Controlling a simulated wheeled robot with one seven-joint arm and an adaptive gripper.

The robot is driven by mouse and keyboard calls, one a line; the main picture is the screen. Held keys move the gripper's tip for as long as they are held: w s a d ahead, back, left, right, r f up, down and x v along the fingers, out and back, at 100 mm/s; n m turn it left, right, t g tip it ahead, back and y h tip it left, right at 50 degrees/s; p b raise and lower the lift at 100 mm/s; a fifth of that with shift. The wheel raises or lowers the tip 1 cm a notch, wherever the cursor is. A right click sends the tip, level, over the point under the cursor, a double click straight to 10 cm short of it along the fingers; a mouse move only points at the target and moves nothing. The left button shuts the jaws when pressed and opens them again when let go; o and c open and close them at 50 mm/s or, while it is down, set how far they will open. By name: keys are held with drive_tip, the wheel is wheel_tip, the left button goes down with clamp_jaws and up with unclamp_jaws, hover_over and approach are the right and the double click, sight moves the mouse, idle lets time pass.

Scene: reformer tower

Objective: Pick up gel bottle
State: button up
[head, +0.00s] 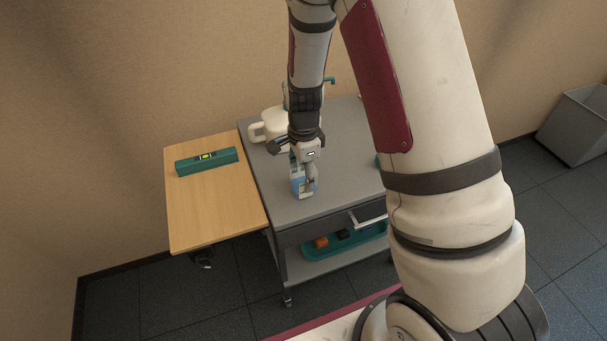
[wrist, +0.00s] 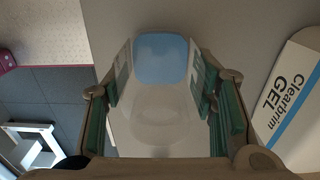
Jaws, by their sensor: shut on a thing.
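The gel bottle (wrist: 165,118) is a pale, see-through body with a light blue end, between my fingers in the wrist view. My gripper (wrist: 160,80) is shut on it, with green pads on both sides. In the head view my gripper (head: 309,178) points down over the near left part of the grey cart top. There the bottle is mostly hidden by the fingers, and I cannot tell whether it touches the top. A white pack with a blue stripe, lettered "Clearbrim GEL" (wrist: 293,100), is at the right of the wrist view, beside the held bottle.
The grey cart (head: 345,180) carries a white handled vessel (head: 270,122) behind my gripper. A wooden side leaf (head: 215,208) holds a green level (head: 207,161). A teal tray (head: 325,252) sits on the lower shelf. A grey bin (head: 575,130) stands far right.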

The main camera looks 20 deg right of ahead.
drive_tip(key=shift+r, duration=0.15)
drive_tip(key=shift+r, duration=1.45)
drive_tip(key=shift+s+d+r, duration=0.1)
drive_tip(key=shift+s+r, duration=0.1)
drive_tip(key=s+d, duration=0.2)
drive_tip(key=s, duration=0.5)
drive_tip(key=s+d+r, duration=0.1)
drive_tip(key=s+d, duration=0.1)
drive_tip(key=s, duration=0.5)
drive_tip(key=shift+s+d+r, duration=0.15)
drive_tip(key=shift+s+d, duration=0.15)
drive_tip(key=shift+d, duration=0.1)
drive_tip(key=shift+s, duration=0.1)
